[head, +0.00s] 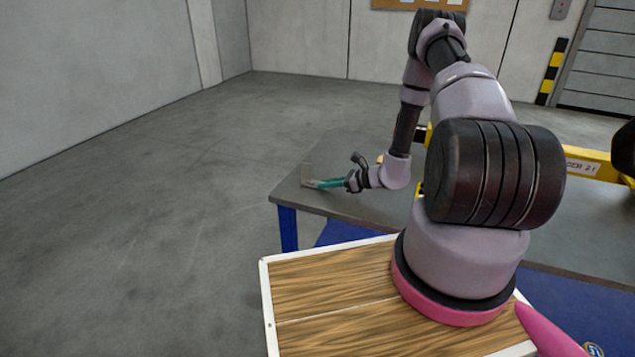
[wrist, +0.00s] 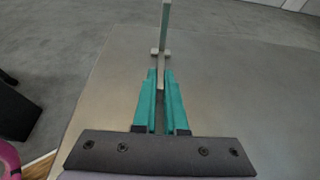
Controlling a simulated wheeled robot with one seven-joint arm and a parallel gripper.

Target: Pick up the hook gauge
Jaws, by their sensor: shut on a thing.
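The hook gauge (wrist: 165,25) is a thin grey piece with a long arm and a short crosspiece, seen at top centre in the wrist view. In the head view the hook gauge (head: 307,173) is a small grey shape near the left corner of the table. My gripper (wrist: 160,73) has teal fingers shut on the gauge's narrow shank, which runs back between them. My gripper also shows in the head view (head: 317,184), reaching left over the table. I cannot tell whether the gauge touches the tabletop. The gripped part is partly hidden by the fingers.
The grey tabletop (head: 350,210) has blue legs (head: 288,228) and is bare around the gauge. A yellow beam (head: 588,165) lies along the right side, behind my arm. Open concrete floor (head: 150,220) extends to the left. A black object (wrist: 15,110) shows at the wrist view's left edge.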

